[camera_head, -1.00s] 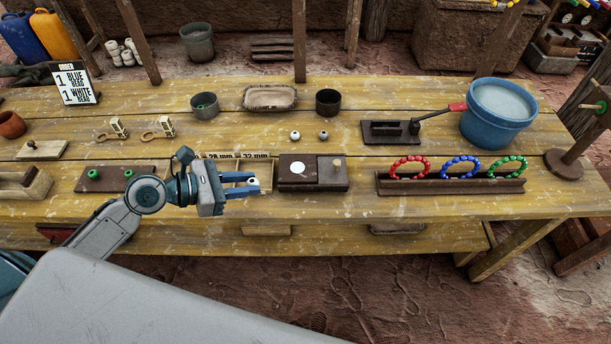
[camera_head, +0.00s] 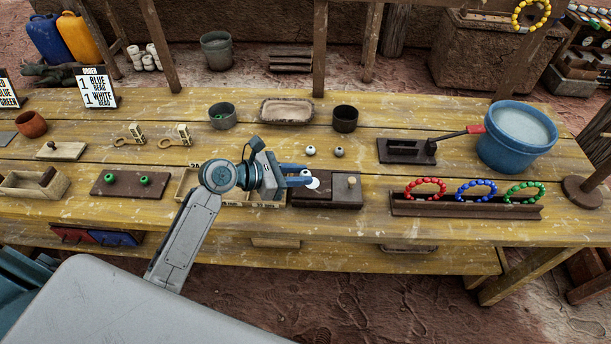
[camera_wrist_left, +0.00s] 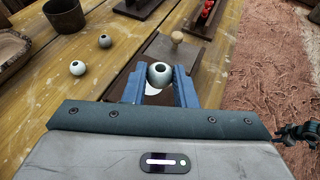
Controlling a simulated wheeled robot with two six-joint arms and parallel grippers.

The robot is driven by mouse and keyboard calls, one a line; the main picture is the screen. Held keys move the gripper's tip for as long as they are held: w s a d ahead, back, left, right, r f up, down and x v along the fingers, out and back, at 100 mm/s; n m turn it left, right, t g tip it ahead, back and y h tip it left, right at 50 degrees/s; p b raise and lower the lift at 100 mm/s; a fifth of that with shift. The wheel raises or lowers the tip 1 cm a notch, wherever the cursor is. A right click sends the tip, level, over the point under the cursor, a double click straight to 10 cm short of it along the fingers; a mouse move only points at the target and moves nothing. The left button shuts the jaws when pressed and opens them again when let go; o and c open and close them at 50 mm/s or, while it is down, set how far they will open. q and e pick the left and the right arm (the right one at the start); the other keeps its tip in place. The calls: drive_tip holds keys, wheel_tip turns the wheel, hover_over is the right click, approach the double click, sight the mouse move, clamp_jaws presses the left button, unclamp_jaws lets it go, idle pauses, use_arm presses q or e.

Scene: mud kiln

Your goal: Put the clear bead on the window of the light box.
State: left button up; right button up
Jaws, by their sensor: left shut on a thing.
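My left gripper (camera_head: 306,177) is shut on a pale whitish bead (camera_wrist_left: 159,74) with a dark hole, held between the blue fingertips. I cannot tell for sure that this bead is clear. The light box (camera_head: 335,199) is a dark flat box with a round white window (camera_head: 313,185) and a wooden knob (camera_head: 351,181). The fingertips are over the window's end of the box, and the bead appears above the window. In the left wrist view part of the white window (camera_wrist_left: 152,90) shows below the bead; the fingers hide some of it.
A rack (camera_head: 462,208) with red, blue and green bracelets stands right. A divided wooden tray (camera_head: 184,187) is left of the box, and a dark board (camera_head: 128,190) holds two green beads. A blue bucket (camera_head: 516,150) stands right.

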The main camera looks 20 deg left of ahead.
use_arm(q)
drive_tip(key=shift+w+d+f, duration=0.1)
drive_tip(key=shift+w+d, duration=0.2)
drive_tip(key=shift+w, duration=0.25)
drive_tip(key=shift+w+d, duration=0.25)
drive_tip(key=shift+w, duration=0.3)
drive_tip(key=shift+f+p, duration=0.4)
drive_tip(key=shift+f, duration=1.45)
drive_tip(key=o, duration=1)
drive_tip(key=shift+a, duration=0.1)
drive_tip(key=b+v, duration=0.1)
drive_tip(key=v, duration=1.1)
drive_tip(key=shift+r, duration=0.1)
drive_tip(key=shift+w, duration=0.1)
